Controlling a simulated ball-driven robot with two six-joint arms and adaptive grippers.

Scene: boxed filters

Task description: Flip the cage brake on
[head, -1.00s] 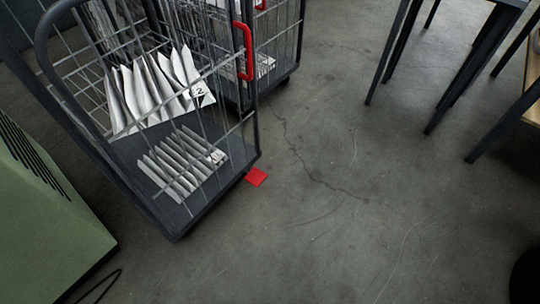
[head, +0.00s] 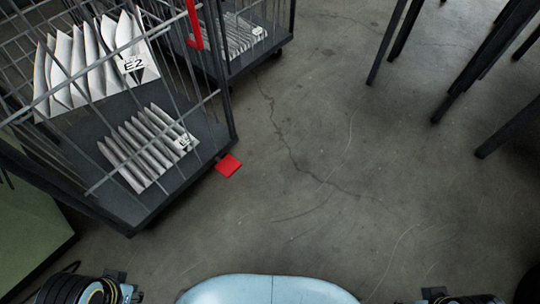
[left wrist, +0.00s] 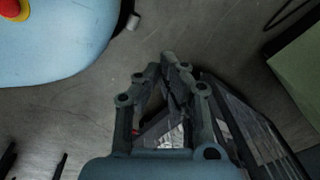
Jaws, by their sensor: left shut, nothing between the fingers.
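The cage brake is a flat red pedal (head: 229,166) low at the near right corner of a grey wire roll cage (head: 150,205). It sticks out over the floor, and I cannot tell its set position from its look. My left gripper (left wrist: 177,64) shows in the left wrist view with its fingers shut and nothing between them. Part of the cage shows beyond it there (left wrist: 250,130). My right gripper is not in view.
The cage holds white envelopes with an E2 label (head: 133,65). A second cage (head: 240,62) with a red handle (head: 194,25) stands behind. A green cabinet (head: 35,235) is at left, dark table legs (head: 480,70) at upper right. The middle floor is clear.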

